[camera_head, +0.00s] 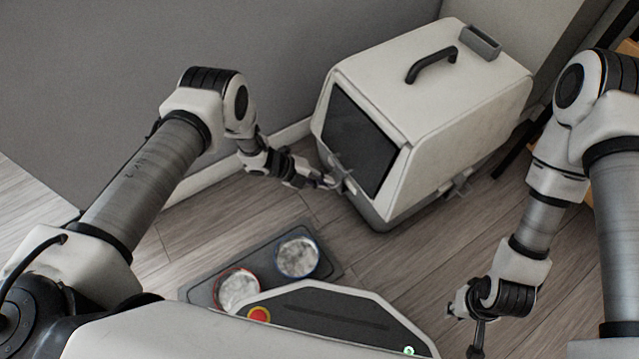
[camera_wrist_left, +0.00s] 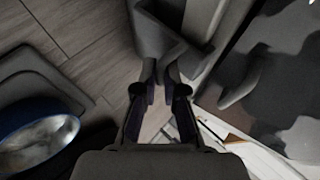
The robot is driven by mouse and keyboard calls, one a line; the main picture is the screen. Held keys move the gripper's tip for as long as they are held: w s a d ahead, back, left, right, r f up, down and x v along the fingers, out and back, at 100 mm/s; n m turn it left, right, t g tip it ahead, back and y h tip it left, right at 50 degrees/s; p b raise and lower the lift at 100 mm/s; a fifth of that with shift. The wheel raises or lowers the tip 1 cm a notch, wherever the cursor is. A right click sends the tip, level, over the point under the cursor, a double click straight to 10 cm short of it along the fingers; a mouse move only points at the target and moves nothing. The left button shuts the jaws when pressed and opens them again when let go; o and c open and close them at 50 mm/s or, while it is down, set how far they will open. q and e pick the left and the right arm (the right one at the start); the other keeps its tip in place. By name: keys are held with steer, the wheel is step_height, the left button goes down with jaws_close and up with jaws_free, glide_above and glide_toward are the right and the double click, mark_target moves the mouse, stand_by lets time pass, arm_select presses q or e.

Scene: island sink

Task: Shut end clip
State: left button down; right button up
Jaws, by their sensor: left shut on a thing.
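The pet carrier (camera_head: 447,93) stands on the floor against the wall, with a cream top, a grey base and a dark front door. The grey end clip (camera_head: 341,172) is on its front end, below the door; it also shows large in the left wrist view (camera_wrist_left: 165,35). My left gripper (camera_head: 330,183) is at this clip, and its fingertips (camera_wrist_left: 166,92) are shut on its lower part, partly hidden. Whether the clip is latched cannot be told. My right gripper (camera_head: 468,323) hangs at the lower right, away from the carrier; its jaw opening is unclear.
A grey tray (camera_head: 200,292) with two bowls, one red-rimmed (camera_head: 238,289) and one blue-rimmed (camera_head: 298,257), lies on the floor in front. Another clip (camera_head: 462,184) is on the carrier's long side. Wood floor (camera_head: 400,262) is clear between tray and carrier.

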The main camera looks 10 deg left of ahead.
arm_select(q)
steer(key=shift+w+d+r, duration=0.25)
steer(key=shift+w+r, duration=0.15)
steer(key=c, duration=1.5)
jaws_free()
steer(key=shift+d, duration=0.1)
steer(key=shift+c, duration=0.2)
steer(key=v, duration=1.2)
